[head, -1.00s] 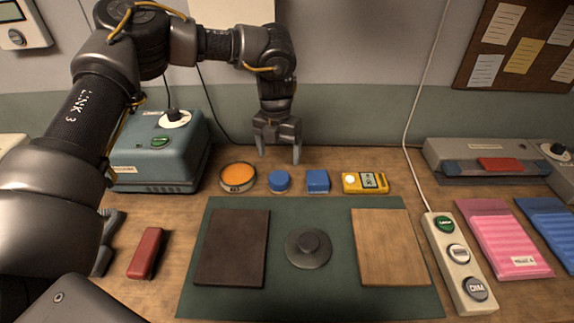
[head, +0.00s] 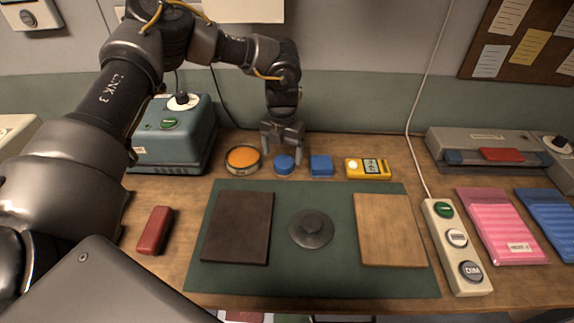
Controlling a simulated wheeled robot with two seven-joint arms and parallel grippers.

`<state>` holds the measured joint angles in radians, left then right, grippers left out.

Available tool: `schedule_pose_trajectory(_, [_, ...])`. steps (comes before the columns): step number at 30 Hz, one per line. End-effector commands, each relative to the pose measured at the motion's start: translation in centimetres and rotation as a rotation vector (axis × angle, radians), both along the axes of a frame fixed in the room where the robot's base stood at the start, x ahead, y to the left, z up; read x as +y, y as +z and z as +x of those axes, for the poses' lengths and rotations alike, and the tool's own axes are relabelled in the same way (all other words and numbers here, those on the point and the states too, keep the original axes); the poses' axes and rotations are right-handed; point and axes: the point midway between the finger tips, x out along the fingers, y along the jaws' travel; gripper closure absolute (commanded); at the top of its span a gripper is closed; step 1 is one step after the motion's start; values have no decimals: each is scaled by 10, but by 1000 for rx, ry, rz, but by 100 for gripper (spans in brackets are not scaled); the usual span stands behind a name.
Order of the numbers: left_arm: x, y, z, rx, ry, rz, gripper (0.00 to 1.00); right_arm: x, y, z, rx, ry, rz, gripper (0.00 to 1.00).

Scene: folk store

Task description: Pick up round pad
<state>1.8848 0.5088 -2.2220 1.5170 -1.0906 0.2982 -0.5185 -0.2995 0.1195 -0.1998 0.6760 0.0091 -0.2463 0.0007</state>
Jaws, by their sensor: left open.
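The round pad (head: 284,164) is a small blue disc on the wooden table, behind the green mat (head: 340,283). It stands between an orange-topped round tin (head: 243,160) and a blue square pad (head: 321,166). My left gripper (head: 284,158) points down over the round pad with its fingers open. One fingertip shows on each side of the pad's back part. I cannot tell how far the tips are above the table. Nothing is held. My right gripper is out of view.
A yellow meter (head: 367,169) stands right of the square pad. A teal machine (head: 172,140) is at the left. The mat bears a dark board (head: 238,227), a grey knobbed disc (head: 311,230) and a light board (head: 390,230). A red block (head: 155,230) lies left of the mat.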

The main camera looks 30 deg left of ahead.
Motion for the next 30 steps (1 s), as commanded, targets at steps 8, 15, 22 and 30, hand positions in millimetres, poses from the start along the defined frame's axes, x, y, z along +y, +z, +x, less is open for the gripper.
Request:
schedule_pose_trajectory(8, [-5, -35, 0, 2, -2, 1, 19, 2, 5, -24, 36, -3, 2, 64])
schedule_pose_trajectory(15, [-5, -39, 1, 1, -3, 0, 19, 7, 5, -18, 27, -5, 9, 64])
schedule_pose_trajectory(22, [-5, -38, 1, 1, -3, 0, 45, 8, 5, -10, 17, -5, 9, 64])
schedule_pose_trajectory(30, [-6, -38, 1, 0, -4, 0, 72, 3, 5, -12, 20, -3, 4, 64])
